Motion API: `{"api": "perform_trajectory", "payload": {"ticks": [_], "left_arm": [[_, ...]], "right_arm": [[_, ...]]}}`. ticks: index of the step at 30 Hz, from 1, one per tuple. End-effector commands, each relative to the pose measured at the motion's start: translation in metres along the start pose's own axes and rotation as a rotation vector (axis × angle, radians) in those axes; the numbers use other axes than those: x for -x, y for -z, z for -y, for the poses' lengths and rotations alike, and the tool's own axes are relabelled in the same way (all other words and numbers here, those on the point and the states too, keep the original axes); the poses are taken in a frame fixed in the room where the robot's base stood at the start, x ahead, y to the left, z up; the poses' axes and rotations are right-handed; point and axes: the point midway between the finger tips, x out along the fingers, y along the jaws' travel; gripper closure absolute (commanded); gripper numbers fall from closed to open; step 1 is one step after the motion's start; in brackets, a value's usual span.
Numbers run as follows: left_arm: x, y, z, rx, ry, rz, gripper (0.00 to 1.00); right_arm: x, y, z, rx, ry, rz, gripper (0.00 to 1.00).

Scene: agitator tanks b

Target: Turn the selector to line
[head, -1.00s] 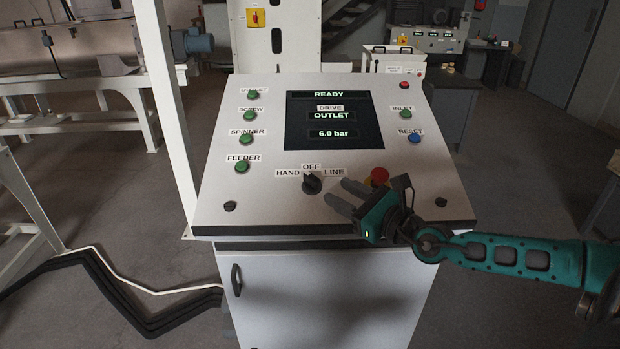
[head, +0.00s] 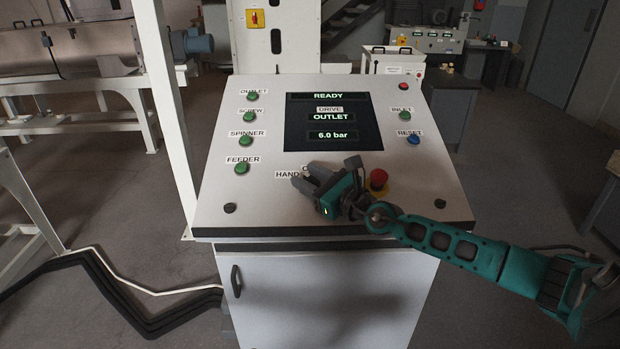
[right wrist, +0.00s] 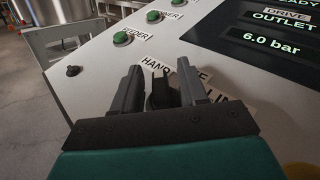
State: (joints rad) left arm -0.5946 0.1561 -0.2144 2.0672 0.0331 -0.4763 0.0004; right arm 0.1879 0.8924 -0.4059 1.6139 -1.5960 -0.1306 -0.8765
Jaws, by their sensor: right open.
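The selector knob (right wrist: 161,92) is black and shows in the right wrist view between the two fingers of my right gripper (right wrist: 158,85). I cannot tell whether the fingers touch it. In the head view my right gripper (head: 306,180) is open over the selector and hides the knob and most of its labels. The HAND label (head: 287,175) still shows in part beside the fingers. In the wrist view the LINE label is partly covered by the right finger. My left gripper is not in view.
The sloped white panel (head: 260,205) carries a dark screen (head: 333,120) reading READY, DRIVE OUTLET and 6.0 bar. Green buttons line its left side. A red mushroom button (head: 378,180) stands close to the right of my gripper. A blue RESET button (head: 413,139) is farther right.

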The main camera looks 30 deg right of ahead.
Motion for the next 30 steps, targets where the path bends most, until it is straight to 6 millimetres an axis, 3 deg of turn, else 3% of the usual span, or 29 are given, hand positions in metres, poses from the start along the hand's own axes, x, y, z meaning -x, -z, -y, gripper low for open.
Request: {"api": "perform_trajectory", "payload": {"ticks": [6, 19, 30], "left_arm": [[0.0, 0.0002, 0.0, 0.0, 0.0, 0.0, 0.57], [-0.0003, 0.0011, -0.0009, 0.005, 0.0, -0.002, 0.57], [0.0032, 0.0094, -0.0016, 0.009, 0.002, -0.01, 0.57]], "right_arm": [[0.0001, 0.0002, -0.0001, 0.0, 0.0, -0.001, 0.59], [0.0004, 0.0002, 0.0, 0.0, 0.0, -0.001, 1.0], [0.0005, -0.0013, 0.0, -0.008, 0.02, -0.002, 1.0]]}}
